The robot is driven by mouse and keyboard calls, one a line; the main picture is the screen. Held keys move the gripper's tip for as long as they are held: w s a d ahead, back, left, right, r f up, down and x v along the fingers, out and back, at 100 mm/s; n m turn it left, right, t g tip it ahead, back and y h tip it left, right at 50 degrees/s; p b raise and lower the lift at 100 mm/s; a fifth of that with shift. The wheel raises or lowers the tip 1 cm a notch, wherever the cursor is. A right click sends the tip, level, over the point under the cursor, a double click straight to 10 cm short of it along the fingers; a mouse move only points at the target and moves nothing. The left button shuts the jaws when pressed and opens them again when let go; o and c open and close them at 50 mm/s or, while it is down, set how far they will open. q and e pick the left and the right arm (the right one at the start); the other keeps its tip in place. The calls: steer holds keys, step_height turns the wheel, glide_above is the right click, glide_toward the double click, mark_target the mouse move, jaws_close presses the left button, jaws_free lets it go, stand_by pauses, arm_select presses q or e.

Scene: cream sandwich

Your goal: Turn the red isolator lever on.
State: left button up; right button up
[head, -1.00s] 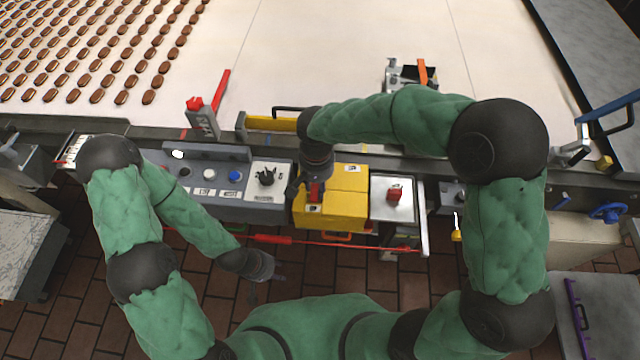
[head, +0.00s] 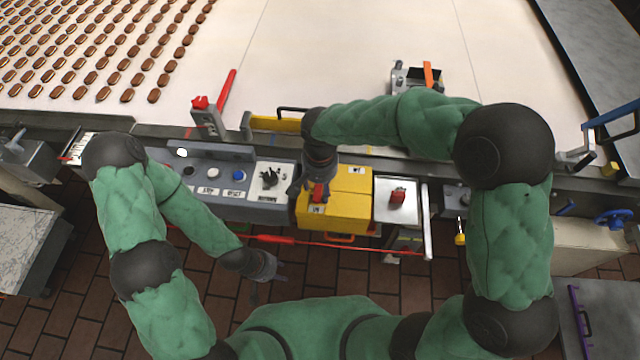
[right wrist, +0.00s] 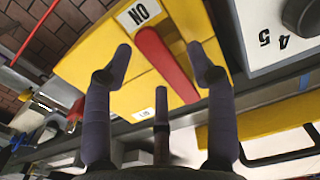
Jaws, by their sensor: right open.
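The red isolator lever (right wrist: 167,65) is on a yellow box (head: 351,183). In the right wrist view it slants from beside a white "ON" label (right wrist: 139,13) down to the right. My right gripper (right wrist: 158,66) is open, with its fingers on either side of the lever in that view; I cannot tell if any finger touches it. In the head view the right gripper (head: 312,190) is over the yellow box and hides part of the lever. My left gripper (head: 270,283) is low, in front of the console, with its fingers apart and empty.
A grey console with a blue button (head: 239,174) and a black rotary knob (head: 269,179) is left of the box. A grey panel with a red switch (head: 398,197) is right of it. A red cord (head: 345,247) runs along the front. The conveyor is behind.

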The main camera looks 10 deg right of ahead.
mark_target(320, 190)
step_height(320, 190, up, 12)
stand_by(0.5)
stand_by(0.5)
